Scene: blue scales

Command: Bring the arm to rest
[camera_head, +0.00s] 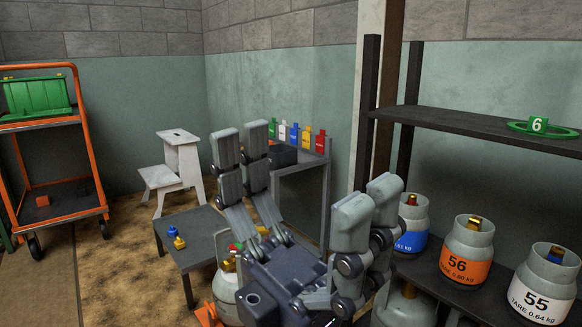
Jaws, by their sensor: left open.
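My left gripper (303,182) is large in the lower middle of the head view, its grey fingers pointing up and spread wide apart. It is open, with nothing between the fingers. It hides part of a low dark table (192,233) and part of a white gas cylinder (226,288) behind it. My right gripper is not in view.
A dark shelf (470,127) on the right bears a green ring marked 6 (540,126). Below stand cylinders marked 56 (468,250) and 55 (545,285). A white step stool (180,150) and an orange cart (62,205) stand left. Bare floor lies between them.

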